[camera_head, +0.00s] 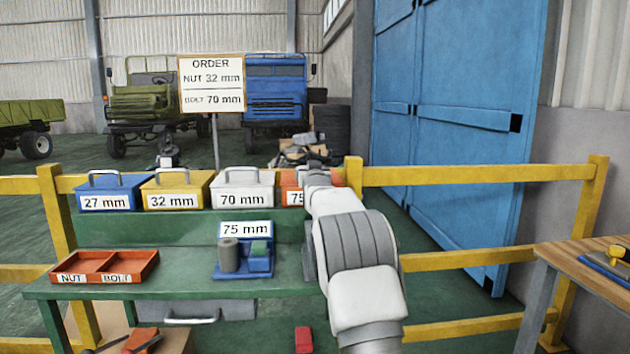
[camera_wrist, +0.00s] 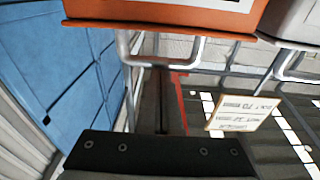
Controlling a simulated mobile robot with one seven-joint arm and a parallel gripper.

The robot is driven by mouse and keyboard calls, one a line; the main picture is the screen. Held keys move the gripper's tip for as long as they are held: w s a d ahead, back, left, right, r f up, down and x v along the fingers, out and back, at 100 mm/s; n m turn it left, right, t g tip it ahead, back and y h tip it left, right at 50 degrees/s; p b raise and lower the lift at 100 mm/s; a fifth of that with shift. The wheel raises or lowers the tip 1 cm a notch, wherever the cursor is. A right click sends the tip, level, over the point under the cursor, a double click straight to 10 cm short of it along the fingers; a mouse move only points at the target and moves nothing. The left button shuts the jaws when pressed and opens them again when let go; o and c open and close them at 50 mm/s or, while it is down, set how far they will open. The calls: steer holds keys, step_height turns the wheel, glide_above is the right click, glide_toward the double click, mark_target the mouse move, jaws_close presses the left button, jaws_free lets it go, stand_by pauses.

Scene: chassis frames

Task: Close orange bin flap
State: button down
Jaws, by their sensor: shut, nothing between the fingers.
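The orange bin (camera_head: 291,196) stands at the right end of the shelf row. Its label shows "75", and my arm hides its right part. In the wrist view the picture is turned over, and the orange bin (camera_wrist: 165,14) fills the top edge with its light metal handle (camera_wrist: 202,48) below it. My gripper (camera_wrist: 162,74) is shut and empty, its dark fingers pointing at the handle and overlapping it in the picture. I cannot tell whether they touch. The flap's angle is not clear. In the head view my arm hides the fingers.
White 70 mm bin (camera_head: 242,190) stands directly left of the orange bin, then yellow (camera_head: 176,189) and blue (camera_head: 108,192) bins. A NUT/BOLT tray (camera_head: 105,266) and a 75 mm holder (camera_head: 258,264) are on the green bench. An order sign (camera_head: 211,84) and yellow railing (camera_head: 460,175) stand behind.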

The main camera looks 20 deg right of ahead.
steer(key=s+a+f+n+g+y+p, duration=0.15)
steer(key=s+a+f+g, duration=0.45)
steer(key=s, duration=1.3)
steer(key=s+a+f+n+g+y, duration=0.2)
steer(key=s+a, duration=0.6)
steer(key=s, duration=1.2)
steer(key=s+a+f+g+y+p, duration=0.15)
steer(key=s+a+f+g, duration=0.4)
steer(key=s, duration=1.35)
step_height(320, 180, up, 22)
steer(key=p, duration=2.1)
steer(key=shift+a+r+t+y, duration=0.2)
steer(key=shift+a+t+y, duration=0.1)
steer(key=shift+a+t, duration=0.1)
steer(key=shift+w, duration=0.1)
